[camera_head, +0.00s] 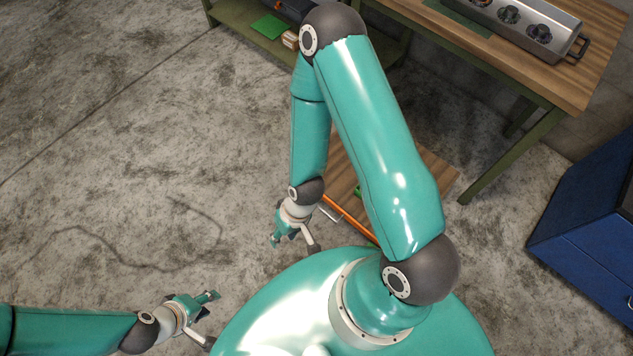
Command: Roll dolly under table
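The dolly shows as a low wooden board (436,172) on the floor, partly hidden behind my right arm. An orange bar (345,217) runs along its near left edge. The table (590,88) has a wooden top and green legs and stands at the upper right, just beyond the board. My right gripper (296,245) hangs left of the orange bar, fingers apart and empty. My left gripper (212,320) is at the lower left, over bare floor, fingers apart and empty. Whether any part of the dolly is under the tabletop is hard to tell.
A metal tray (566,50) with round parts sits on the table. A lower green shelf (236,14) holds a bright green item (268,27). A blue cabinet (585,235) stands at the right. The concrete floor (130,150) on the left is clear.

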